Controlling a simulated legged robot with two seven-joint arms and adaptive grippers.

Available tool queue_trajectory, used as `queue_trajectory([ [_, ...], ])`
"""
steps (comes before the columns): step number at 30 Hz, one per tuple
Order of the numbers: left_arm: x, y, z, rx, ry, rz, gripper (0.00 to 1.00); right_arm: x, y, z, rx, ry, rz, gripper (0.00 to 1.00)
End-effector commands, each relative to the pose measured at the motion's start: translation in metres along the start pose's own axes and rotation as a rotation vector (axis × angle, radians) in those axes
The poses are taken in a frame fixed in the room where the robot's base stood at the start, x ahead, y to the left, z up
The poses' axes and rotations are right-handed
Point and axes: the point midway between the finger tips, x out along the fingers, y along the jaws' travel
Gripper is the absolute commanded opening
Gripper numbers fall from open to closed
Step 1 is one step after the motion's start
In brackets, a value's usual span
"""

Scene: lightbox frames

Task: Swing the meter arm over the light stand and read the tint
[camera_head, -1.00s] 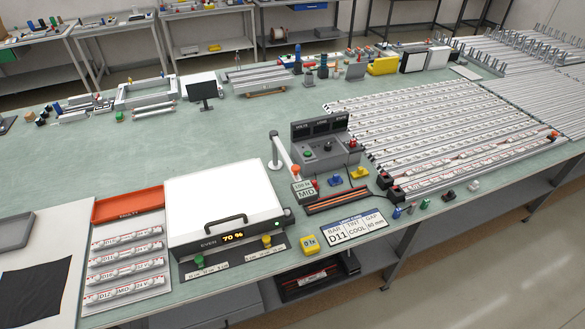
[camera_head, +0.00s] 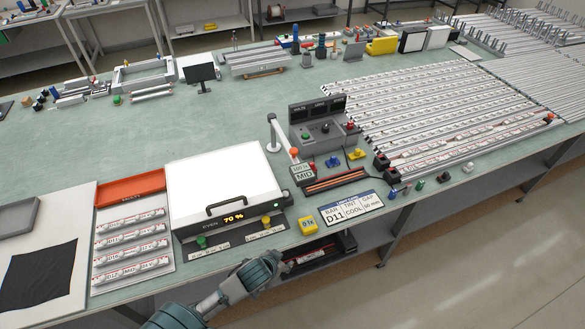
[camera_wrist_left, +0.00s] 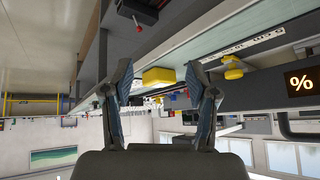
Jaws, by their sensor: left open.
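The meter arm (camera_head: 281,137) is a pale bar reaching from a white post toward a small display reading MID (camera_head: 303,172), with an orange knob near its end. A low dark stand with orange strips (camera_head: 336,182), seemingly the light stand, lies right of that display; I cannot tell whether a bar is on it. A card (camera_head: 351,207) reads BAR D11, TINT COOL, and a gap in mm. My left gripper (camera_head: 268,263) is at the table's front edge, below the lightbox and well short of the meter arm. In the left wrist view its fingers (camera_wrist_left: 158,78) are apart and empty. My right gripper is out of view.
The white lightbox (camera_head: 222,188) shows 70 %. Left of it, a rack (camera_head: 107,248) holds several labelled bars under an orange tray (camera_head: 130,187). A yellow block (camera_head: 308,223) sits near the front edge. A grey control box (camera_head: 322,130) stands behind the display. The left-middle table is clear.

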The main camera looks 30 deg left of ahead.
Motion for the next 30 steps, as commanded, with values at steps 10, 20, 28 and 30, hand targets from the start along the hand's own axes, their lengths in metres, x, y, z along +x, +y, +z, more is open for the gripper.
queue_trajectory([
  [10,-0.047,-0.104,-0.189,-0.099,0.406,-0.07,0.58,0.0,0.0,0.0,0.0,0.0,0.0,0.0],
  [20,-0.076,-0.145,-0.245,-0.181,0.518,-0.079,0.58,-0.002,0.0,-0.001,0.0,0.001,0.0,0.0],
  [28,-0.031,-0.152,-0.271,-0.184,0.517,-0.078,0.58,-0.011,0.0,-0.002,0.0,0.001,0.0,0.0],
  [30,-0.016,-0.155,-0.279,-0.183,0.517,-0.079,0.58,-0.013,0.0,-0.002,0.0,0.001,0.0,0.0],
])
